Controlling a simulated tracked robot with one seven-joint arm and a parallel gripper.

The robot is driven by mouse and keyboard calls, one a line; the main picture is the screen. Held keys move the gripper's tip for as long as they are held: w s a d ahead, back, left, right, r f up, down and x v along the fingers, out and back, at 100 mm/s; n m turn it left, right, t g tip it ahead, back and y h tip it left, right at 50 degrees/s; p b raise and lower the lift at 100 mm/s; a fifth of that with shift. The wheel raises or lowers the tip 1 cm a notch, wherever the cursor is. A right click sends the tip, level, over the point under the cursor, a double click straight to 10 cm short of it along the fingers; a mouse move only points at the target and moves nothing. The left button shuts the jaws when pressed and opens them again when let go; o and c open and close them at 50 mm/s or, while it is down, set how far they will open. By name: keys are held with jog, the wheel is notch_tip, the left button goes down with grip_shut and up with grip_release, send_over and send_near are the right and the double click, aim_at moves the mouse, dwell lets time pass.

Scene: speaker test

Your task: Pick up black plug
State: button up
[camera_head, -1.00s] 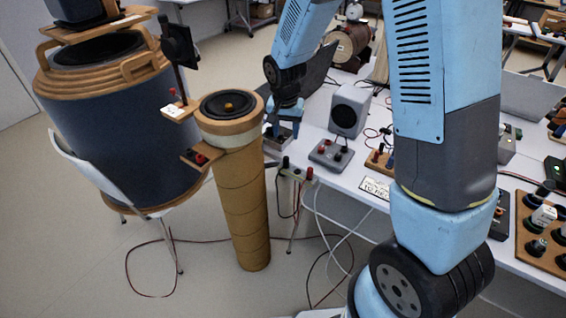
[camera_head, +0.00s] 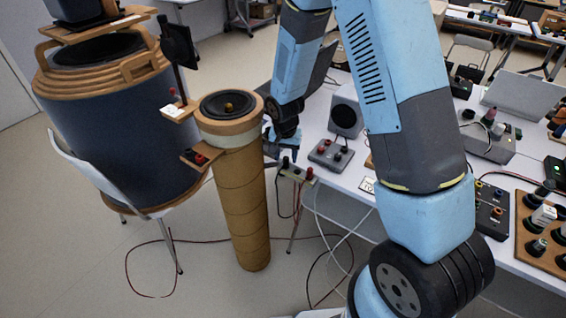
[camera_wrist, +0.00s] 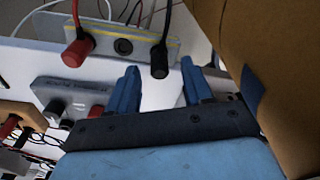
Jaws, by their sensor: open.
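The black plug (camera_wrist: 159,62), with a black lead running up from it, sits at a pale connector strip (camera_wrist: 118,42) in the wrist view. The strip also shows in the head view (camera_head: 298,174) at the table's edge. A red plug (camera_wrist: 77,50) is at the strip's left end, beside a bare dark socket (camera_wrist: 123,46). My gripper (camera_wrist: 160,72) is open, with its blue fingers pointing at the strip. In the picture the black plug appears between the fingertips; I cannot tell how far ahead it is. In the head view my gripper (camera_head: 275,147) is partly hidden by the tube and wrist.
A brown cardboard tube (camera_head: 245,205) with a speaker on top stands close beside my gripper, and fills the right of the wrist view (camera_wrist: 265,70). A grey terminal box (camera_head: 331,153) and a grey speaker (camera_head: 346,115) stand on the white table. Loose leads hang below the strip.

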jog(key=shift+w+f, duration=0.15)
jog(key=shift+f, duration=0.95)
grip_shut()
